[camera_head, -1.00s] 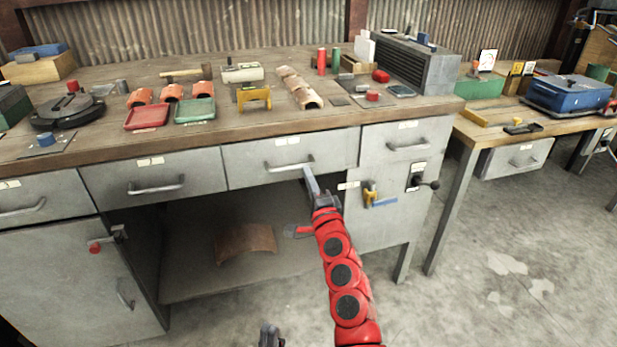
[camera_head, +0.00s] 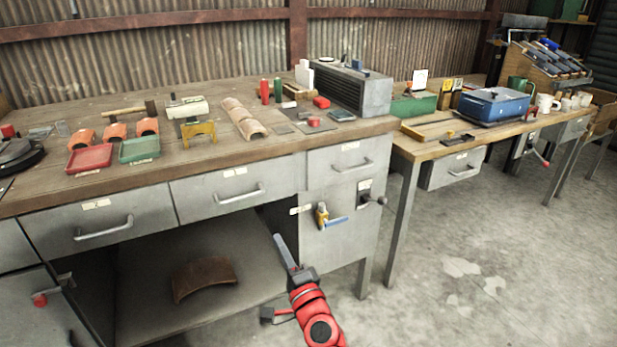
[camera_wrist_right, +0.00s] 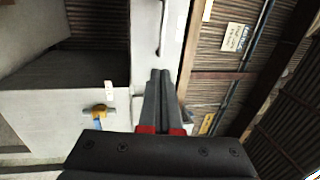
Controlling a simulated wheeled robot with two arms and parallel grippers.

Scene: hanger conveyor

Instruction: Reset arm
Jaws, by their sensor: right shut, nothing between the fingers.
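My right gripper (camera_head: 283,254) is at the lower middle of the head view, on my red arm. It is in front of the open shelf space under the workbench (camera_head: 130,180). In the right wrist view the two fingers of the right gripper (camera_wrist_right: 160,75) lie together, shut and empty. A gap shows between the right gripper and the drawer fronts in the head view. My left gripper is not in view.
A curved brown tile (camera_head: 203,278) lies on the shelf below. A drawer handle (camera_head: 242,196) and a crank (camera_head: 374,200) stick out from the bench front. A second table (camera_head: 425,150) stands to the right. The concrete floor at the lower right is clear.

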